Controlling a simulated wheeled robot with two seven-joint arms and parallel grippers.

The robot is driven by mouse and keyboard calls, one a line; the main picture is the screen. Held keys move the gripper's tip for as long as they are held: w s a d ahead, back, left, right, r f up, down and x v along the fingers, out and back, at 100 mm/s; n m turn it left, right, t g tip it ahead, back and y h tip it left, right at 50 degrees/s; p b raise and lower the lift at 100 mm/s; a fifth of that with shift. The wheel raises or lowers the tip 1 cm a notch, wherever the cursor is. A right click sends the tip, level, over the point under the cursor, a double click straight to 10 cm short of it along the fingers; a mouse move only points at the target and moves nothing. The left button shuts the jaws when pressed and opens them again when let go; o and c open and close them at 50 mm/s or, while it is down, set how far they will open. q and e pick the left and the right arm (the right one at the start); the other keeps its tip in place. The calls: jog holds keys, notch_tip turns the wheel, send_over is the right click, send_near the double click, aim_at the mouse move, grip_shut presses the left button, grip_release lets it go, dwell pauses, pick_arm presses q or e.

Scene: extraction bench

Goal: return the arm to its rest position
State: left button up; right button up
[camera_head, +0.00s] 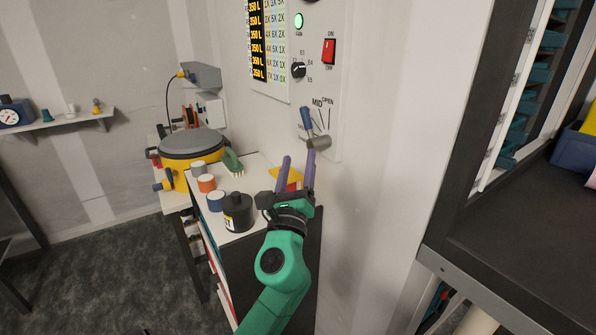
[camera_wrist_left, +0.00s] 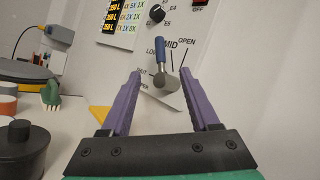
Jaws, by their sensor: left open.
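My left gripper (camera_head: 296,173) is on a green arm and has two purple fingers. It is open and empty, raised above the right part of the white bench top. In the left wrist view its fingers (camera_wrist_left: 161,95) stand apart, with a blue-handled lever (camera_wrist_left: 160,55) on the wall panel showing between and beyond them. The same lever (camera_head: 308,122) is in the head view, just above the fingertips, beside a dial marked MID and OPEN. The fingers look apart from the lever, though the exact gap is hard to tell. My right gripper is not in view.
On the bench (camera_head: 245,167) stand a black labelled bottle (camera_head: 238,213), several small jars, a green brush (camera_head: 233,162) and a yellow item (camera_head: 285,178). A yellow drum with a grey lid (camera_head: 192,142) is behind. A dark shelf unit (camera_head: 520,220) stands at right.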

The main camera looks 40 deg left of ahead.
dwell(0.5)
pick_arm(q)
jog(key=w+d+f+n+g+h, duration=0.1)
jog(key=w+f+n+g+h, duration=0.15)
jog(key=f, duration=0.95)
jog(key=w+f+n+g+h, duration=0.1)
jog(key=w+f+g+h, duration=0.2)
jog(key=f, duration=1)
jog(key=s+d+f+n+g+h+p, duration=0.1)
jog(key=s+d+f+n+g+h, duration=0.15)
jog(key=f, duration=0.85)
jog(key=s+d+f+n+g+h, duration=0.1)
jog(key=s+f+n, duration=0.2)
jog(key=f, duration=0.9)
jog(key=s+d+f+n+g+h, duration=0.25)
jog(key=s+f+n+g, duration=0.35)
jog(key=s+f, duration=1.05)
jog(key=s+d+f+n+g, duration=0.1)
jog(key=s+f+n, duration=0.2)
jog(key=s, duration=0.6)
jog(key=s+d+f+n+g, duration=0.1)
jog(key=s+f+n+g, duration=0.1)
jog(key=s, duration=0.7)
notch_tip(320, 180, down, 2)
jog(key=shift+d+f+n+p, duration=0.15)
jog(key=shift+n+p, duration=0.3)
jog(key=shift+n, duration=0.45)
jog(key=shift+h, duration=0.25)
